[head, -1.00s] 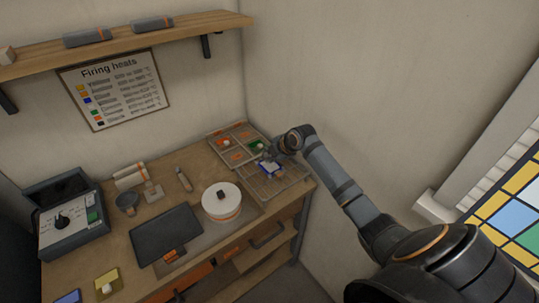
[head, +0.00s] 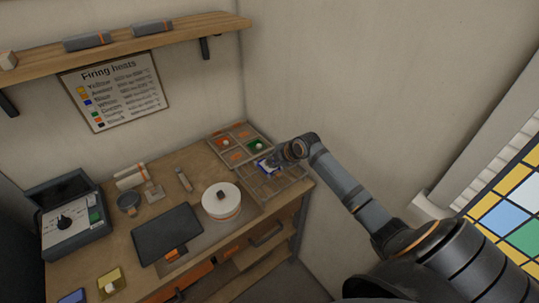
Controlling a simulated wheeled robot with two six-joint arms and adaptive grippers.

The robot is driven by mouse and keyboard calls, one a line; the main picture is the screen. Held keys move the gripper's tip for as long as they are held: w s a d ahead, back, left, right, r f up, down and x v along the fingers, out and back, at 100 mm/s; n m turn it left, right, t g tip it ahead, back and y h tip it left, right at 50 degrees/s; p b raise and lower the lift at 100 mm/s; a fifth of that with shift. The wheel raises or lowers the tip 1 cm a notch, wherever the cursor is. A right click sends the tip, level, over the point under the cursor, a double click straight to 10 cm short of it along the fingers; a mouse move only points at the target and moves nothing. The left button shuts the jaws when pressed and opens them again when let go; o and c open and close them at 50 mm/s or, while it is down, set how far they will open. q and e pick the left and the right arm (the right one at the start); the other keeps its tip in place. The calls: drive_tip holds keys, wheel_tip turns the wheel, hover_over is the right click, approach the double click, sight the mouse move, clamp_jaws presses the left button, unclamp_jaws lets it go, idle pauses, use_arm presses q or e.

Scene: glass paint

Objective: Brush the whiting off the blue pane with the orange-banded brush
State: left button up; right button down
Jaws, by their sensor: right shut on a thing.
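My right gripper (head: 276,161) is low over the wire rack at the back right of the bench. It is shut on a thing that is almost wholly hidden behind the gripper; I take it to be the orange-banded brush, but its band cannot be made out. The blue pane (head: 264,168) lies under and just left of the fingers, at the rack's back left. White shows on it, with blue around the edges. Whether the held thing touches the pane cannot be told. My left gripper is not in view.
The wire rack (head: 285,184) adjoins a compartment tray (head: 225,143) with orange and green pieces. A round white-lidded pot (head: 221,200), a dark slab (head: 168,235) and small tools stand to the left. A control box (head: 72,222) is at far left. The wall is close behind.

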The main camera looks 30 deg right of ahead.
drive_tip(key=shift+b, duration=0.35)
idle(1.0)
